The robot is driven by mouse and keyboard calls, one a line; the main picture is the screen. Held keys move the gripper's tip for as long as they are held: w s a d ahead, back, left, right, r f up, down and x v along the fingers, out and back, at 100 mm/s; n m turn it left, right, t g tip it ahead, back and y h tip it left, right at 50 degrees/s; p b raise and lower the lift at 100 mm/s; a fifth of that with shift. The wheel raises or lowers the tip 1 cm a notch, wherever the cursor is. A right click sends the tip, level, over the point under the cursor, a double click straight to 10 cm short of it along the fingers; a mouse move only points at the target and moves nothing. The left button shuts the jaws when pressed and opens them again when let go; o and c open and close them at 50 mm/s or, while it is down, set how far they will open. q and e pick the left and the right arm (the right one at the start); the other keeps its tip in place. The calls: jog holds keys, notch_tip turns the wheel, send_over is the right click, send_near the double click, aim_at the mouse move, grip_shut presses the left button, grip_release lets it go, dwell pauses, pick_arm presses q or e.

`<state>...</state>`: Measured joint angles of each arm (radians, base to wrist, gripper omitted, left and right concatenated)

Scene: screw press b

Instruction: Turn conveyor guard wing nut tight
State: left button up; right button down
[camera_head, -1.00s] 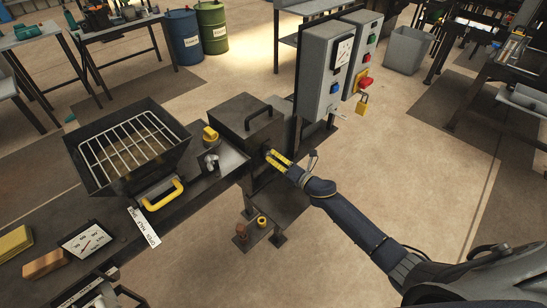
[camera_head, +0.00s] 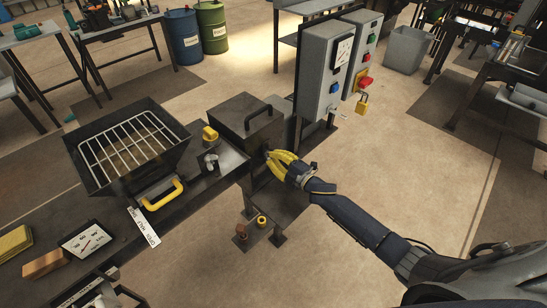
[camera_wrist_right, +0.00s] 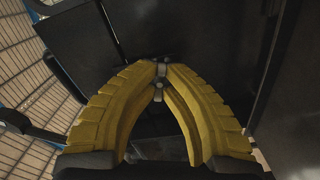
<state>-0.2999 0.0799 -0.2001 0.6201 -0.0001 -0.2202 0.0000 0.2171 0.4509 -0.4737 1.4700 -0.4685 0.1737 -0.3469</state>
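The dark conveyor guard box (camera_head: 237,113) with a black handle on top stands at the end of the bench. My right gripper (camera_head: 268,154) has yellow fingers and reaches from the right to the box's right-hand side. In the right wrist view the fingertips (camera_wrist_right: 160,76) come close together on a small grey metal piece, which looks like the wing nut (camera_wrist_right: 161,70); a part of it also shows just below the tips. The fingers hide most of the wing nut, and I cannot tell how tight it sits. My left gripper is not in view.
A black tray with a wire grate (camera_head: 134,143) and a yellow handle (camera_head: 164,194) are on the bench (camera_head: 190,215). A grey control box (camera_head: 325,70) with a padlock (camera_head: 362,103) beside it stands behind my right gripper.

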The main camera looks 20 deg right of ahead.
jog(key=m, duration=0.5)
jog(key=shift+m, duration=0.6)
jog(key=c, duration=1.5)
grip_release()
jog(key=v, duration=1.2)
jog(key=shift+f, duration=0.1)
